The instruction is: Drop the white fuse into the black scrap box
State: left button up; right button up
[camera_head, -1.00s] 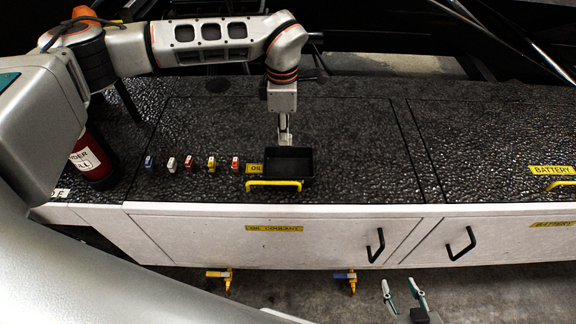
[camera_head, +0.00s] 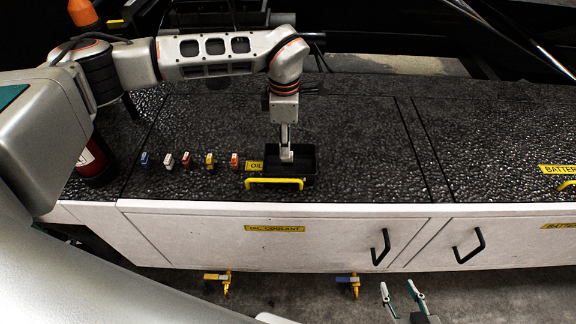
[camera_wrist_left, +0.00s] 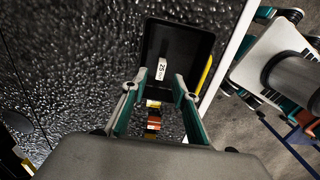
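The black scrap box (camera_head: 309,168) stands on the dark bench top behind a yellow handle. My left gripper (camera_head: 286,158) points down into the box. In the left wrist view its fingers (camera_wrist_left: 160,82) are spread apart, open. A white fuse marked 25 (camera_wrist_left: 161,69) shows beyond and between the fingertips, against the inside of the black box (camera_wrist_left: 192,45), with gaps to both fingers. I cannot tell whether it rests on the box floor. My right gripper (camera_head: 402,292) is low at the front, open and empty.
Several small fuses stand in a row left of the box, among them a blue one (camera_head: 144,159), a pale-topped one (camera_head: 168,160) and a yellow one (camera_head: 210,160). A red bottle (camera_head: 93,163) stands further left. The bench right of the box is clear.

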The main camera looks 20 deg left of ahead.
pick_arm(q)
jog(key=shift+r, duration=0.15)
notch_tip(320, 180, up, 12)
dwell(0.6)
dwell(0.3)
